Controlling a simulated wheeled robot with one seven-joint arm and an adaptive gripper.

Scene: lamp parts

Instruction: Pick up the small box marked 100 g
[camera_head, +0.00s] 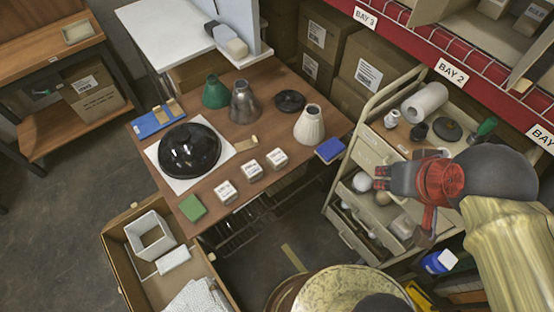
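Three small white boxes stand in a slanting row on the brown table: a near-left box (225,192), a middle box (252,171) and a far-right box (277,159). Each has dark print, too small to read, so I cannot tell which is marked 100 g. My gripper (379,178) is to the right of the table and the boxes, in front of the beige cart, pointing left. It is apart from all three boxes. Its fingers are too small and dark to show whether they are open or shut.
On the table (290,190) are a black dome shade (190,150), a green shade (215,91), a grey shade (243,102), a cream shade (309,125), a green pad (192,208) and a blue box (330,149). An open carton (122,258) stands at front left.

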